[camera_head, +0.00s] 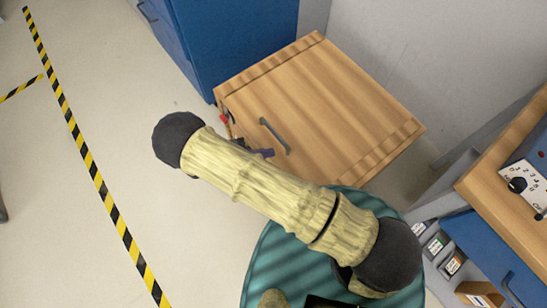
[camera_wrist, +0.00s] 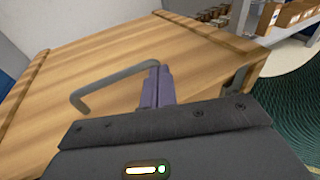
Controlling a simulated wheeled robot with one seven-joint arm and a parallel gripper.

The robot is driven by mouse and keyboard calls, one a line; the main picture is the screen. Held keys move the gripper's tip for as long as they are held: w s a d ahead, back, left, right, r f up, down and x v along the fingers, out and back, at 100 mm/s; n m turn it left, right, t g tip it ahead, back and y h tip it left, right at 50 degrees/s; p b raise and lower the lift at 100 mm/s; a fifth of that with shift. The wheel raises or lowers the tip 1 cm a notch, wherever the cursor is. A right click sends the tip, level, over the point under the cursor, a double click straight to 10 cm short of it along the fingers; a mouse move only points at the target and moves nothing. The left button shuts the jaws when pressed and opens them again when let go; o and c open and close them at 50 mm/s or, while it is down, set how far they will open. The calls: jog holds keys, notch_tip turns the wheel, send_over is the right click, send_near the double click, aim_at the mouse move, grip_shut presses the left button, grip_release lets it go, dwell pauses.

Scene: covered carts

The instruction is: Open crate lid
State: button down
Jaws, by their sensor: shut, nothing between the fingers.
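The crate has a striped wooden lid (camera_head: 325,95) that lies closed in the head view, and the lid also fills much of the wrist view (camera_wrist: 60,105). A grey bar handle (camera_head: 273,135) is fixed near the lid's left edge; the handle also shows in the wrist view (camera_wrist: 112,83). My gripper (camera_head: 264,153) has purple fingers, shut and empty. In the wrist view my gripper (camera_wrist: 158,72) is at the right end of the handle, beside or overlapping it. I cannot tell whether they touch. My arm hides the crate's near side in the head view.
A blue cabinet (camera_head: 235,40) stands behind the crate, and a grey wall (camera_head: 440,60) is on the far right side. A wooden-topped blue bench (camera_head: 500,165) with small boxes is at right. Open floor (camera_head: 90,60) with striped tape lies at left.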

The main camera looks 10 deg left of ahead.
jog(key=s+a+f+n+t+y+b, duration=0.2)
jog(key=s+a+f+n+t+b, duration=0.1)
jog(key=f+t+b, duration=0.3)
jog(key=shift+s+a+n+t+b, duration=0.35)
jog(key=shift+s+a+t, duration=0.35)
jog(key=shift+t, duration=0.5)
jog(key=shift+d, duration=0.15)
jog(key=x, duration=0.9)
jog(key=shift+w+d+b, duration=0.2)
jog(key=shift+d+b, duration=0.05)
jog(key=shift+b, duration=0.15)
jog(key=shift+w, duration=0.1)
jog(key=shift+r, duration=0.15)
